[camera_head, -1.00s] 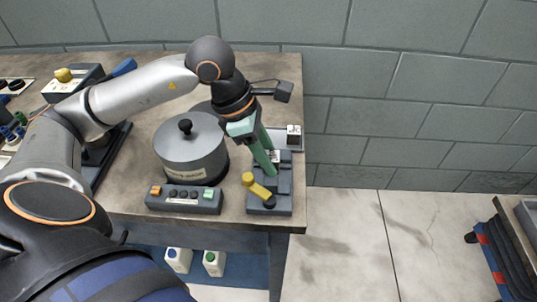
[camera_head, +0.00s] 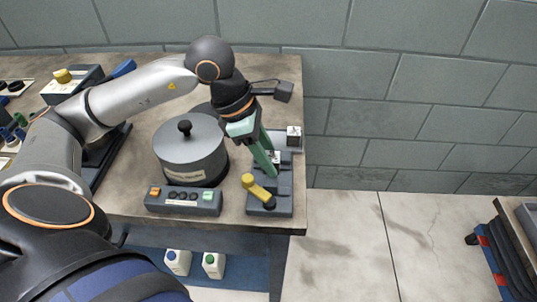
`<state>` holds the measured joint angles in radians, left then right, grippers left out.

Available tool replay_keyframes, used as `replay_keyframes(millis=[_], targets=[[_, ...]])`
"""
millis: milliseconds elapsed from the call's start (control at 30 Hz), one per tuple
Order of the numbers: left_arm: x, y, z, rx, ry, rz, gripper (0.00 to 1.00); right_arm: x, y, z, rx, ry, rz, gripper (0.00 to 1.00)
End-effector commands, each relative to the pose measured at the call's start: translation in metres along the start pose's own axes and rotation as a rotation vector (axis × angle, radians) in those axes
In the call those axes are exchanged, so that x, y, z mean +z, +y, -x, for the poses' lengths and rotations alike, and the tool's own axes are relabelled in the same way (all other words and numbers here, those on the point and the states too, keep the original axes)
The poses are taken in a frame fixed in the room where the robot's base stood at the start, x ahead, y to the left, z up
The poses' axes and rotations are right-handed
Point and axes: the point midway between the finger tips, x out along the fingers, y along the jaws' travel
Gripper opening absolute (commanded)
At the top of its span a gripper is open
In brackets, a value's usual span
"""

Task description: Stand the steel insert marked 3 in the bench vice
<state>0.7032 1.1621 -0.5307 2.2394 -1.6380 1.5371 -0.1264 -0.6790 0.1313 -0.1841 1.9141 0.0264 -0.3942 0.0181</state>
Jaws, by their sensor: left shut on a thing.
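The bench vice (camera_head: 283,188) is a dark grey block with a yellow handle (camera_head: 257,188), near the right end of the bench. My left gripper (camera_head: 271,167) points down at the back part of the vice, and its green fingers are shut on a small steel insert (camera_head: 277,157) with a pale face. The insert is at the vice jaws; its number is too small to read, and the fingers hide part of it. I cannot tell whether it rests in the jaws. Another marked block (camera_head: 294,136) stands on a grey tray (camera_head: 298,149) behind the vice. My right gripper is not in view.
A round grey lidded pot (camera_head: 190,150) stands left of the vice, close to my left arm. A control box (camera_head: 184,200) with buttons lies in front of it. A dark device (camera_head: 284,91) sits at the back by the wall. The bench (camera_head: 235,222) ends just right of the vice.

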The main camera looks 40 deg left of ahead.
Motion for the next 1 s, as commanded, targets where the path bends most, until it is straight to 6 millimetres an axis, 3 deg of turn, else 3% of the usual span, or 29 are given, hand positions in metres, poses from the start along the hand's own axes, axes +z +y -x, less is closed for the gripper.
replay_keyframes(millis=[1000], targets=[[0.0003,0.0001,0.0005,0.001,-0.001,0.0,0.0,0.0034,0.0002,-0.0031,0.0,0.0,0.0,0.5]])
